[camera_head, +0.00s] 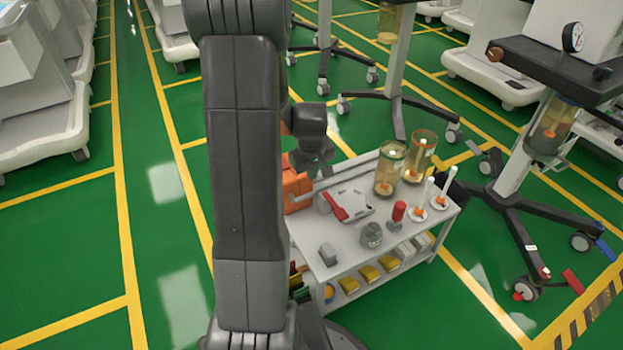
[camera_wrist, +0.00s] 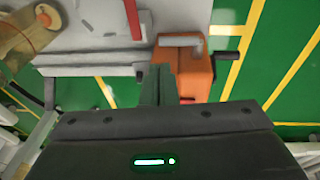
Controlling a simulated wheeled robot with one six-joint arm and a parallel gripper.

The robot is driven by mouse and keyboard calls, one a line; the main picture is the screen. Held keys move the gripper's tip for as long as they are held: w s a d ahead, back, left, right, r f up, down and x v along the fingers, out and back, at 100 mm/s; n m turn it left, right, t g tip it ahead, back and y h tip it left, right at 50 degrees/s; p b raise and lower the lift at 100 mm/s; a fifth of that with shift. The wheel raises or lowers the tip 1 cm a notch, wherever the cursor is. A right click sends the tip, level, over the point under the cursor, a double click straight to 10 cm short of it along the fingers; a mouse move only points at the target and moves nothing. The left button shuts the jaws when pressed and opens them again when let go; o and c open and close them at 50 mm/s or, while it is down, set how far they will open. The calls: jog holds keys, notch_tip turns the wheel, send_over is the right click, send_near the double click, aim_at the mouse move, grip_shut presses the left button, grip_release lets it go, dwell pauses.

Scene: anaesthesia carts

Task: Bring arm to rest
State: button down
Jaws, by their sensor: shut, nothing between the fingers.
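My dark arm rises through the middle of the head view and hides part of the floor and of the cart's left end. My gripper (camera_head: 325,172) shows just right of the arm, above the left end of a white cart (camera_head: 345,252). In the wrist view the two fingers (camera_wrist: 155,82) are together with nothing between them. An orange box-like thing (camera_head: 296,188) is close to the gripper in the head view. It also shows right of the fingers in the wrist view (camera_wrist: 187,72). I cannot tell the exact gap between them.
The cart top holds two amber canisters (camera_head: 390,170), a red-handled tool (camera_head: 334,206), a dark grey jar (camera_head: 372,235) and two white posts (camera_head: 422,195). Yellow bins (camera_head: 369,274) sit on its lower shelf. A wheeled stand (camera_head: 510,190) is at right. Green floor at left is clear.

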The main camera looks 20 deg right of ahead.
jog(key=w+p+v, duration=0.1)
jog(key=v, duration=0.4)
send_over(309, 195)
jog(key=s, duration=0.3)
jog(key=shift+d+r, duration=0.2)
jog(key=shift+d, duration=0.1)
jog(key=b+x, duration=0.1)
jog(key=x, duration=0.3)
jog(key=a+b+x, duration=0.1)
jog(key=b+x, duration=0.1)
jog(key=x, duration=0.2)
jog(key=b+x, duration=0.1)
jog(key=x, duration=0.3)
jog(key=shift+s+a+f+b, duration=0.1)
jog(key=shift+s+a+b, duration=0.2)
jog(key=shift+s+b, duration=0.1)
jog(key=shift+b+x, duration=0.45)
jog(key=shift+x, duration=0.3)
jog(key=shift+w+a, duration=0.15)
